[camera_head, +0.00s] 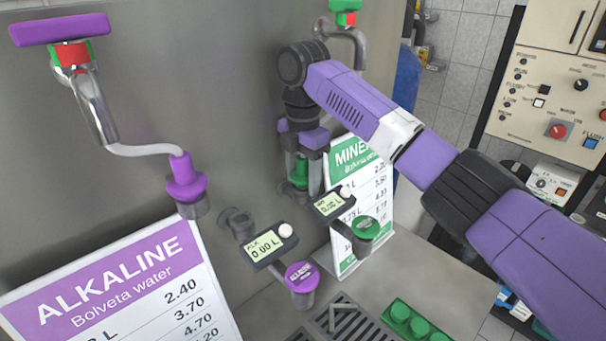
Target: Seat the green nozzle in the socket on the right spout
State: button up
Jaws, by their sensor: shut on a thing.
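My gripper (302,165) points down in front of the steel panel, left of the MINERAL sign. Its purple and grey fingers are shut on the green nozzle (298,171), which shows between them. The right spout (358,46) is a bent metal pipe under a green and red handle (345,12). My wrist and arm cover the lower part of this spout, so its socket is hidden. I cannot tell whether the nozzle touches the socket.
The left spout (92,105) carries a purple nozzle (185,183). Two flow meters (266,246) (333,204) stick out below, with purple (301,276) and green (365,228) caps in front. Signs stand at left (120,285) and centre (360,155). A green studded block (412,322) lies by the drain grate (350,328).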

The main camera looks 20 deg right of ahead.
aim_at(302, 157)
jog(key=shift+f, duration=0.1)
jog(key=o, duration=1.9)
jog(key=shift+o, duration=0.2)
jog(key=shift+r, duration=3.6)
jog(key=shift+a, duration=0.1)
